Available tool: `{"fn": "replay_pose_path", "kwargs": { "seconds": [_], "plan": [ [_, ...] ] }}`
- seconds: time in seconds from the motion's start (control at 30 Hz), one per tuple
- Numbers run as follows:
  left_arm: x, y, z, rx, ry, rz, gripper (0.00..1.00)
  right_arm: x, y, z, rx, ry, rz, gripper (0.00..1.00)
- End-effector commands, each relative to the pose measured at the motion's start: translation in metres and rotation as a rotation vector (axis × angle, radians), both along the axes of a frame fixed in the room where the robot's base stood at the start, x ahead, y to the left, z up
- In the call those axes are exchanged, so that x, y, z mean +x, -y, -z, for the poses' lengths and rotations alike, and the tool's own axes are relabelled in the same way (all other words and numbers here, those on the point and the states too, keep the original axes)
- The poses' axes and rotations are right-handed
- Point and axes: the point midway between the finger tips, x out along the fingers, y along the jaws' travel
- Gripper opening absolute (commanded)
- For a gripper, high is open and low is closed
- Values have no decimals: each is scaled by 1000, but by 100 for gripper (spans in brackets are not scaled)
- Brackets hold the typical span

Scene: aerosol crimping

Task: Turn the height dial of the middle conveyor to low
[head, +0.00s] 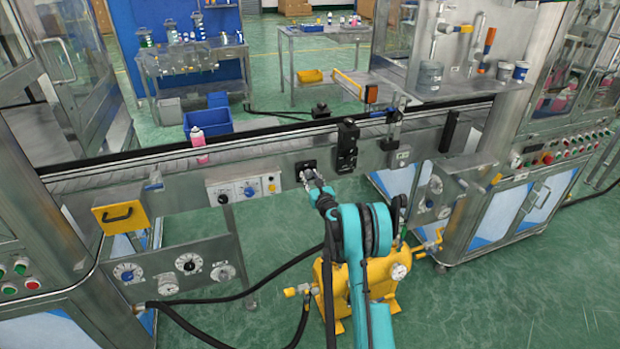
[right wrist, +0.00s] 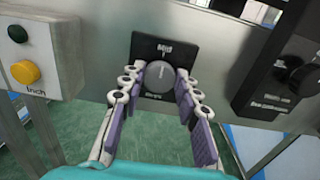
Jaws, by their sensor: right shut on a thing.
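The dial (right wrist: 158,77) is a round grey knob on a black square plate (right wrist: 150,48) on the conveyor's front panel. Its pointer line stands nearly upright; the lettering above and below it is too blurred to read surely. In the head view the black plate (head: 301,168) sits on the side of the middle conveyor (head: 262,154). My right gripper (head: 313,184) is at this plate and partly hides the dial. In the right wrist view its two fingers (right wrist: 160,80) are shut on the dial, one on each side. My left gripper is not in view.
A black control unit (right wrist: 284,78) juts out right of the dial. A white box with a yellow button (right wrist: 25,72) is on the left. A pink bottle (head: 198,146) stands on the conveyor. A yellow pump-like machine (head: 392,278) stands on the floor near my right arm.

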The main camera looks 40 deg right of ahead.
Motion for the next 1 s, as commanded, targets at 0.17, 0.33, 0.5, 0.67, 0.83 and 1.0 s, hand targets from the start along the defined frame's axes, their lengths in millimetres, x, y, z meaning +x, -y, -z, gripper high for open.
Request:
{"fn": "replay_pose_path", "kwargs": {
  "seconds": [0.17,0.33,0.5,0.67,0.83,1.0],
  "plan": [
    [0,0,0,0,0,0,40,0,0,0,-22,-6,0,3],
    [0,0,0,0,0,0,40,0,-1,0,-89,-26,0,3],
    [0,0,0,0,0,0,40,0,-1,0,-208,-60,0,3],
    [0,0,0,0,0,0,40,0,-2,0,-349,-100,0,3],
    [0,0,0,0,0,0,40,1,-2,1,-505,-145,-1,3],
    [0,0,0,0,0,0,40,1,-3,1,-661,-190,-1,3]
  ]
}}
